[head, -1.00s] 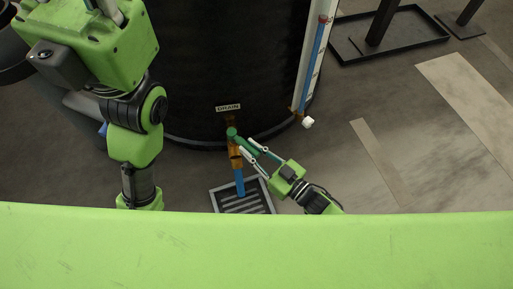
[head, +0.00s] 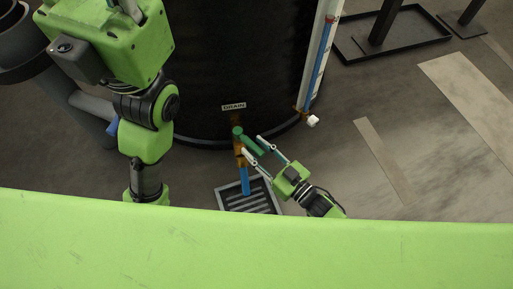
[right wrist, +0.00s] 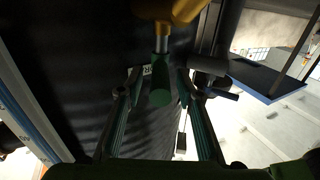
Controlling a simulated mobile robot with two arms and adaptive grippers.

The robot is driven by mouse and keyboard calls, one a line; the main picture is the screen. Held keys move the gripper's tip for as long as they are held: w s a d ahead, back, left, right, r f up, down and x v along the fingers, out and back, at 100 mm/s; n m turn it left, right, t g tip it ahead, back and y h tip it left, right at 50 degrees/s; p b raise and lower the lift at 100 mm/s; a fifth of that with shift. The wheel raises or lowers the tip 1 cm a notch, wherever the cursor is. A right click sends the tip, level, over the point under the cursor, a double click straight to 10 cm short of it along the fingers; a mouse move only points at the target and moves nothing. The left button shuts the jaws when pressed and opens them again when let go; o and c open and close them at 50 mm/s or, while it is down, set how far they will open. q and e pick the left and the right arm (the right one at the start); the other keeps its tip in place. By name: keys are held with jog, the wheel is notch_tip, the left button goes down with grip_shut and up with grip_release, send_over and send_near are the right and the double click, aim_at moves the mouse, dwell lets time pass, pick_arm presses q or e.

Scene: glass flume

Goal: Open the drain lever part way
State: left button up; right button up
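The green drain lever (head: 250,142) sits on a brass valve (head: 239,148) low on the black tank, below the DRAIN label (head: 234,106). The lever points down and to the right in the head view. My right gripper (head: 252,146) is open, with one finger on each side of the lever. The brass valve body (right wrist: 170,10) is at the top there. My left gripper is not in view.
A blue pipe (head: 245,181) runs down from the valve to a floor grate (head: 248,205).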

jog(key=v, duration=1.2)
dwell(0.3)
